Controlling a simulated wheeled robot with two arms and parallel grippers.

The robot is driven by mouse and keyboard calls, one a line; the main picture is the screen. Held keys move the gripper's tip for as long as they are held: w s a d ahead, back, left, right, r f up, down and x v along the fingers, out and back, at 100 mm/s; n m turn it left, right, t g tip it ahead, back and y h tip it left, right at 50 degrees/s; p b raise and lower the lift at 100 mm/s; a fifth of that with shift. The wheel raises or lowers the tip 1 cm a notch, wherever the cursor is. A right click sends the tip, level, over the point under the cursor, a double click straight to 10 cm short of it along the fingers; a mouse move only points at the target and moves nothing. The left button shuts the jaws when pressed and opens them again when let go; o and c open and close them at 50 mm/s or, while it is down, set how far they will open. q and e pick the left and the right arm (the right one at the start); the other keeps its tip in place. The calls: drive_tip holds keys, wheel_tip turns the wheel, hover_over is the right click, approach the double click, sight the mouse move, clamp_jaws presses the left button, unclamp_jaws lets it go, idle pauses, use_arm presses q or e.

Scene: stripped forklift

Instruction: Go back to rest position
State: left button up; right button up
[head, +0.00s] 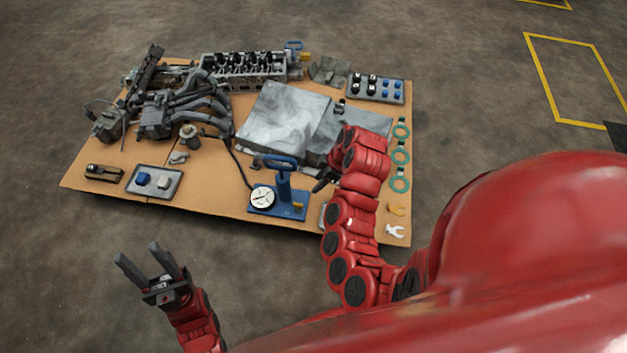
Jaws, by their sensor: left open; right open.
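My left gripper (138,253) is open and empty, above the bare floor in front of the board's near left edge. Its two dark fingers point up and left, apart from everything. My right arm reaches over the right part of the brown board (225,207) and bends back on itself. My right gripper (322,184) shows only as a dark piece beside the red arm links, near the blue hand pump with gauge (283,188). The rest of it is hidden by the arm, and I cannot see whether it touches anything. I see nothing held in it.
The board carries engine parts: a cylinder head (245,68), a manifold (185,110), a large grey metal block (285,120), a tray of sockets (376,88), a small tray (153,182) and green rings (400,157). Floor around the board is clear. Yellow lines (545,75) mark the floor at right.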

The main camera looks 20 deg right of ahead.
drive_tip(key=shift+d+r, duration=0.1)
drive_tip(key=shift+r, duration=0.15)
idle(0.4)
